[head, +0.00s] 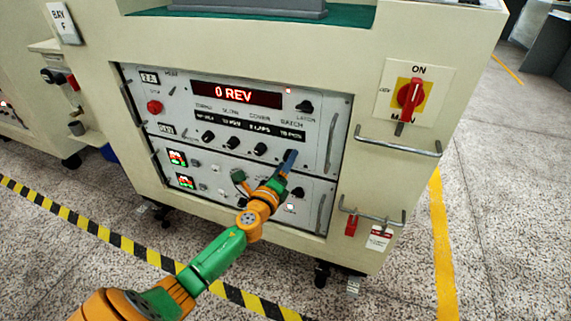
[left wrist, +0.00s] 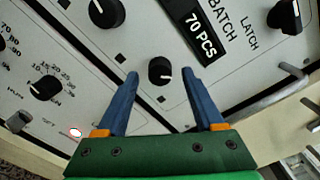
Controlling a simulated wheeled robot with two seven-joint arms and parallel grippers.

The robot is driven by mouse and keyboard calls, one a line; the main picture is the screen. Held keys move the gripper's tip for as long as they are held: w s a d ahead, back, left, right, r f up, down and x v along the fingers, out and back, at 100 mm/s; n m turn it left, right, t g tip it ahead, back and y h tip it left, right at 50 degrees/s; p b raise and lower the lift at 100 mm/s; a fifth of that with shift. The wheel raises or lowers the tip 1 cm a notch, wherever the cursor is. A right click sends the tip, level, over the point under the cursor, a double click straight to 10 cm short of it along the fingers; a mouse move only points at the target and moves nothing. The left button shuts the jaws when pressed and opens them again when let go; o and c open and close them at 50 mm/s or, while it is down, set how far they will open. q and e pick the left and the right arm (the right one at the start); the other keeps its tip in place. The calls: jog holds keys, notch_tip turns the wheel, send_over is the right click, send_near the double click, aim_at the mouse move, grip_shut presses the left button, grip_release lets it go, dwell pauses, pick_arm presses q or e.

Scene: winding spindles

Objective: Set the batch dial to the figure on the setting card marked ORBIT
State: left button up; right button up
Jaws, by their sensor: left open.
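The batch dial (left wrist: 160,71) is a small black knob with a white pointer line, below the BATCH window (left wrist: 195,32), which reads 70 PCS in the left wrist view. My left gripper (head: 289,157) is at the right end of the panel's knob row in the head view and hides the dial there. In the left wrist view its two blue fingers (left wrist: 160,77) are open, one on each side of the dial, with gaps to it. I cannot tell how far the tips are from the panel. No card marked ORBIT is legible. My right gripper is not in view.
A red display (head: 234,94) reads 0 REV. More black knobs (head: 234,143) stand left of the batch dial, and a latch knob (left wrist: 284,17) is at upper right. Metal handles (head: 397,140) project from the cabinet. A red and white tag (head: 379,238) hangs low right, its text unreadable.

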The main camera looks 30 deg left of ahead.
pick_arm(q)
jog(key=v, duration=0.7)
jog(key=shift+p, duration=0.45)
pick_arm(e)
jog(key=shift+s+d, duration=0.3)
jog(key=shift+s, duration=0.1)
